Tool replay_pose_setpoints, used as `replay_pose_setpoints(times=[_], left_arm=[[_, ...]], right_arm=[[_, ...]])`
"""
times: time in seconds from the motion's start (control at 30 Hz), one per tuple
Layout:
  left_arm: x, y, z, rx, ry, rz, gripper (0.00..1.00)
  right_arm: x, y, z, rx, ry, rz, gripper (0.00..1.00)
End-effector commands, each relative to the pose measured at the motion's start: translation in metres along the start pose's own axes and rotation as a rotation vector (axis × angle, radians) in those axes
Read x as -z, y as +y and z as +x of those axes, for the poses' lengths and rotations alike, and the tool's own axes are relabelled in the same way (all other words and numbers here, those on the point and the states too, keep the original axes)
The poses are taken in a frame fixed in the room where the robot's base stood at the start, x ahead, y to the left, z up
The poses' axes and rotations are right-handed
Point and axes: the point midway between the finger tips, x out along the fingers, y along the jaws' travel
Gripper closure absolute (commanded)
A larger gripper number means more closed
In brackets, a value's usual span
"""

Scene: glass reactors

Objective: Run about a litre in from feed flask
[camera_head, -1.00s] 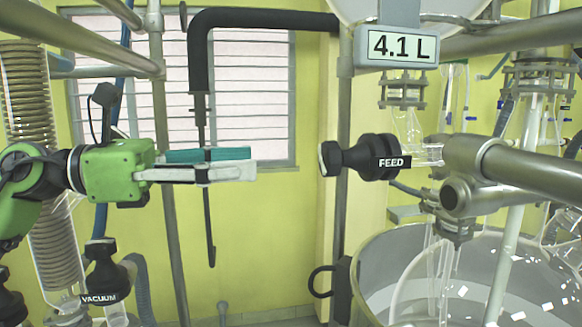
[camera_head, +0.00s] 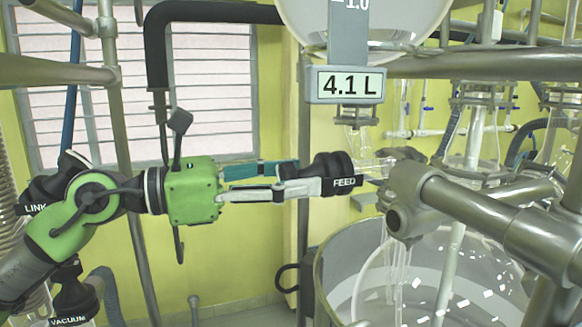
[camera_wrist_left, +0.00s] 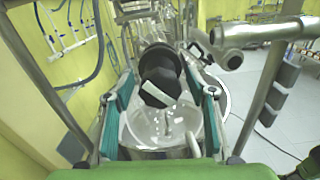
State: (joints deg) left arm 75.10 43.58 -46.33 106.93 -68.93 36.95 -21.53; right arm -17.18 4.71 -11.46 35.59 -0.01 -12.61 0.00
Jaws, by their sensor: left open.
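The feed valve has a black knob (camera_head: 322,176) with a label reading FEED, under the feed flask (camera_head: 365,14), of which only the round bottom shows. A display (camera_head: 346,84) beneath the flask reads 4.1 L. My left gripper (camera_head: 300,180) is open at the knob, with its fingers on either side of the knob's near end. In the left wrist view the black knob (camera_wrist_left: 160,68) lies between the two spread fingers, and I cannot tell whether they touch it. My right gripper is not in view.
A wide glass reactor vessel (camera_head: 335,262) stands below the valve. Metal frame pipes (camera_head: 480,200) cross at the right. A black bent pipe (camera_head: 158,60) hangs behind my left arm. Knobs labelled LINK (camera_head: 42,192) and VACUUM (camera_head: 75,298) are at the left.

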Motion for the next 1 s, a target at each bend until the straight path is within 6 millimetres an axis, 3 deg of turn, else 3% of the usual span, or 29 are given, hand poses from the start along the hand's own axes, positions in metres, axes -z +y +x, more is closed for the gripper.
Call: replay_pose_setpoints(times=[0.27, 0.4, 0.43, 0.77, 1.0], left_arm=[[0.000, 0.000, 0.001, -0.001, -0.001, 0.000, 0.49], [0.000, 0.000, 0.001, 0.000, -0.001, 0.001, 0.85], [0.000, 0.000, 0.001, 0.000, -0.001, 0.001, 0.88], [0.002, 0.000, 0.001, -0.001, -0.002, 0.028, 0.88], [0.004, -0.001, 0.001, -0.001, -0.004, 0.148, 0.88]], right_arm=[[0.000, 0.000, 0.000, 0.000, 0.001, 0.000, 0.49], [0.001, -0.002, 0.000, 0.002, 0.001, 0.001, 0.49], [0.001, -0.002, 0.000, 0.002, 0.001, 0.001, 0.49], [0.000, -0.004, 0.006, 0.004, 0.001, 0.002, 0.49], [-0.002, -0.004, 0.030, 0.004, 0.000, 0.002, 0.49]])
